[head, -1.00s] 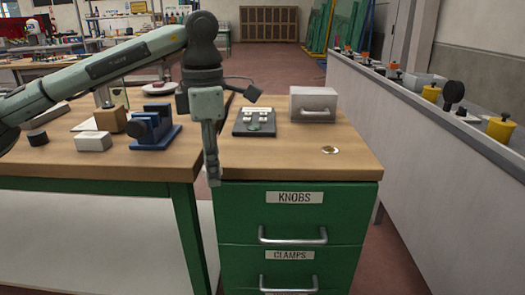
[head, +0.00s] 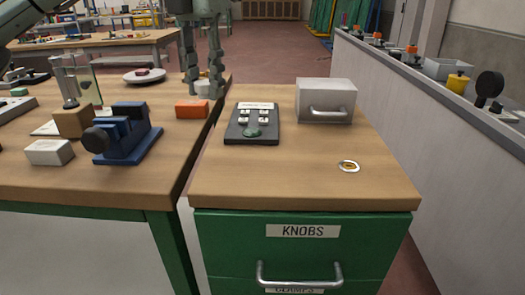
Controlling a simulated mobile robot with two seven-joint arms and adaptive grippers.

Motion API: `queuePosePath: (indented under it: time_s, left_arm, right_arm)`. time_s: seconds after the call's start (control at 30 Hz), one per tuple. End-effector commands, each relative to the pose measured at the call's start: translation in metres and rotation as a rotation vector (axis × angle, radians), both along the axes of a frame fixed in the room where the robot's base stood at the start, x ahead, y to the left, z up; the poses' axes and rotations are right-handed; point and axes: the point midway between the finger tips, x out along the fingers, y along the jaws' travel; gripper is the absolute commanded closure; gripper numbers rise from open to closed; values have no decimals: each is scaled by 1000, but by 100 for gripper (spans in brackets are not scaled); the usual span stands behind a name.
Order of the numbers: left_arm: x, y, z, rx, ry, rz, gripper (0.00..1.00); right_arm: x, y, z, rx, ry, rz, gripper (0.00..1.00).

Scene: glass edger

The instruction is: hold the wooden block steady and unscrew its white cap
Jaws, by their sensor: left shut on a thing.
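A tan wooden block (head: 74,121) stands on the left bench, behind the blue vise; I see no white cap on it. My left gripper (head: 203,86) comes down from the top edge, over the back right of the left bench. It is shut on a small pale piece (head: 203,89), partly hidden by the fingers; I cannot tell whether it is a cap. The gripper is behind the orange block and well to the right of the wooden block. My right gripper is not in view.
A blue vise (head: 125,137), a white box (head: 50,152) and an orange block (head: 192,109) are on the left bench. A dark panel (head: 252,124), a grey box (head: 326,101) and a small ring (head: 349,166) lie on the drawer cabinet. Its front top is clear.

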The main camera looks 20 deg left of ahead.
Motion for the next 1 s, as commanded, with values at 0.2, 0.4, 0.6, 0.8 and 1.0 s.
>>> queuePosePath:
  time_s: [0.2,0.4,0.6,0.8,1.0]
  left_arm:
    - [-9,-47,-32,0,5,-11,100]
    - [-16,-88,-56,0,4,-8,100]
    - [-19,-107,-66,-1,1,-3,100]
    - [-20,-109,-84,0,4,-2,100]
    - [-20,-108,-107,0,2,-1,100]
  right_arm:
    - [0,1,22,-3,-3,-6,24]
    - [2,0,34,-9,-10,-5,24]
    - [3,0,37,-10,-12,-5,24]
    - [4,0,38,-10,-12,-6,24]
    - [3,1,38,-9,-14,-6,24]
